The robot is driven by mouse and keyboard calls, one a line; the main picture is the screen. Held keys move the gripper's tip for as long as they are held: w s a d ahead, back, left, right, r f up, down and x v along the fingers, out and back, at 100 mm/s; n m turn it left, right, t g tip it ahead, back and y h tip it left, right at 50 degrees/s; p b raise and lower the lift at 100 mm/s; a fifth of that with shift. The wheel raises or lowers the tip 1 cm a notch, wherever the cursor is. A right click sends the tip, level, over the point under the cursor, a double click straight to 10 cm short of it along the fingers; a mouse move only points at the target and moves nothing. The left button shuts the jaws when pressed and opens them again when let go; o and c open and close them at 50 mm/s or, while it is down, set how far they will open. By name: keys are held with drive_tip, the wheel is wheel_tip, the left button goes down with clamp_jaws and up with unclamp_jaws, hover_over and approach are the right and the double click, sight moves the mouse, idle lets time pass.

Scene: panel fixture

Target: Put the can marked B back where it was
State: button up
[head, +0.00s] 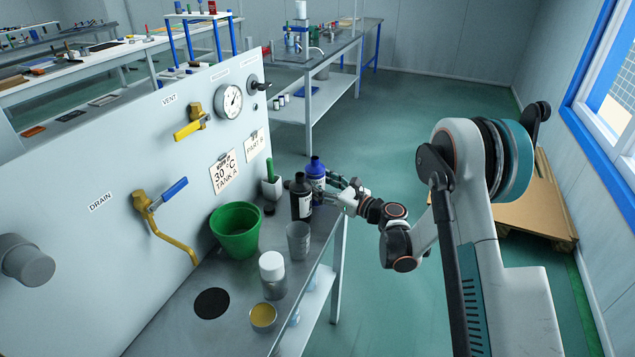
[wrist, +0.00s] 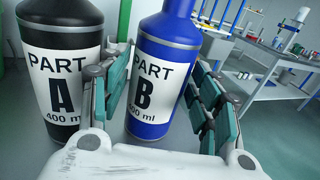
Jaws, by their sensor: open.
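The blue can marked B (head: 316,178) stands upright towards the far end of the metal bench (head: 237,318). It also shows in the wrist view (wrist: 160,75), with its "PART B 400 ml" label facing the camera. My gripper (head: 333,187) is open, with one finger on each side of can B in the wrist view (wrist: 163,100). I cannot tell whether the fingers touch it. The black can marked A (head: 301,199) stands close beside B, to its left in the wrist view (wrist: 60,70), just outside my left finger.
A green bucket (head: 236,232), grey cup (head: 298,240), white-capped jar (head: 272,276), yellow-filled tin (head: 263,317) and black disc (head: 211,303) are on the bench. A green-handled tool stands in a white holder (head: 271,188). The panel (head: 85,250) with valves rises behind them.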

drive_tip(key=p+v, duration=0.3)
drive_tip(key=v, duration=0.8)
drive_tip(key=w+d+r+m+t+h, duration=0.2)
drive_tip(key=d+r+m+t+h, duration=0.15)
drive_tip(key=r+m, duration=0.5)
drive_tip(key=w+d+r+m+t+h, duration=0.25)
drive_tip(key=r+m+t, duration=0.2)
drive_tip(key=r, duration=0.75)
drive_tip(key=s+d+r+m+h, duration=0.6)
drive_tip(key=d+r+m+h, duration=0.3)
drive_tip(key=m, duration=0.5)
drive_tip(key=s+d+f+m+g+h, duration=0.1)
drive_tip(key=s+d+m+g, duration=0.15)
drive_tip(key=s+m, duration=0.35)
drive_tip(key=s+d+m+g+h, duration=0.1)
drive_tip(key=s+m+g, duration=0.2)
drive_tip(key=s+m, duration=0.3)
drive_tip(key=s+a+f+m+g+y, duration=0.1)
drive_tip(key=s+f+m+g, duration=0.1)
drive_tip(key=s, duration=0.5)
drive_tip(key=s+a+f+m+g+y, duration=0.1)
drive_tip(key=s+a+f+m+g, duration=0.1)
drive_tip(key=s+f, duration=0.3)
drive_tip(key=s+a+f+m+g, duration=0.2)
drive_tip(key=s+f+m, duration=0.1)
drive_tip(key=s, duration=0.7)
drive_tip(key=shift+s+f+y, duration=0.2)
drive_tip(key=shift+f+y, duration=0.2)
